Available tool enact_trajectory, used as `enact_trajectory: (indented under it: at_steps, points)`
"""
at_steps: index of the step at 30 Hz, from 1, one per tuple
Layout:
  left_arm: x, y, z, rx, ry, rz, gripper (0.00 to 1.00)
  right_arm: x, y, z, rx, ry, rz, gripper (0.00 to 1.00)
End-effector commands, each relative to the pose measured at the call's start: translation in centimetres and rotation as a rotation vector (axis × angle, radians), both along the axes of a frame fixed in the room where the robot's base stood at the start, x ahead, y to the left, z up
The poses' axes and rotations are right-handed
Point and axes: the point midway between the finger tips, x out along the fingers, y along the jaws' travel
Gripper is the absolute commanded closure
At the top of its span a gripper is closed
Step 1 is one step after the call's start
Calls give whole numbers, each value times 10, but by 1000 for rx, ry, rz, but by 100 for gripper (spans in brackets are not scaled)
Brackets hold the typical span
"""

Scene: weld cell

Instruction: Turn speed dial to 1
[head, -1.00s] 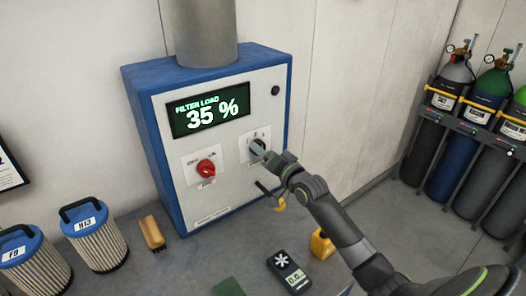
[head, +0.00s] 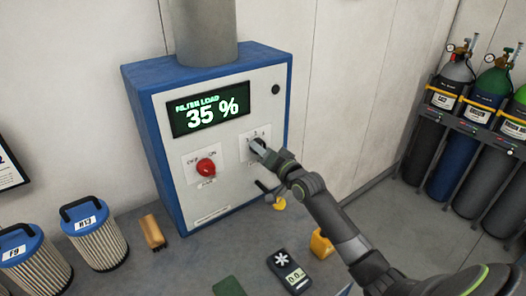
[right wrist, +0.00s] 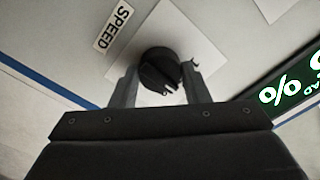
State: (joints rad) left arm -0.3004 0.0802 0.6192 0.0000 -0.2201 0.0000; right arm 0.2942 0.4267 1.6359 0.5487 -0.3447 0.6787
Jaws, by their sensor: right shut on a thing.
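The speed dial (right wrist: 160,68) is a black round knob on a white plate, with a "SPEED" label beside it in the right wrist view. In the head view its plate (head: 246,151) sits on the right of the blue and white cabinet's front, and the dial is mostly hidden by my gripper. My right gripper (head: 257,147) is at the dial. In the right wrist view its two fingers (right wrist: 160,88) stand on either side of the knob, shut on it. The number the dial points to cannot be read. My left gripper is not in view.
The cabinet (head: 141,116) has a display (head: 211,108) reading "FILTER LOAD 35 %" and a red on/off switch (head: 206,167) left of the dial. A dark handle (head: 268,190) is below my gripper.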

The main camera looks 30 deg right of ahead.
Motion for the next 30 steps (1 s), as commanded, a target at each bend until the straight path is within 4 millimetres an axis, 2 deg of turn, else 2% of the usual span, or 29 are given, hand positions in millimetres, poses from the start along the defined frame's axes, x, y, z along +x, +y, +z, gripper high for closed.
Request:
enact_trajectory:
  at_steps: [8, 30]
  points:
    - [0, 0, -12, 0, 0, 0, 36, 0, 0, -3, -115, -16, 0, 81]
    - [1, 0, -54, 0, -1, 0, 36, 0, 0, -3, -674, -92, 0, 81]
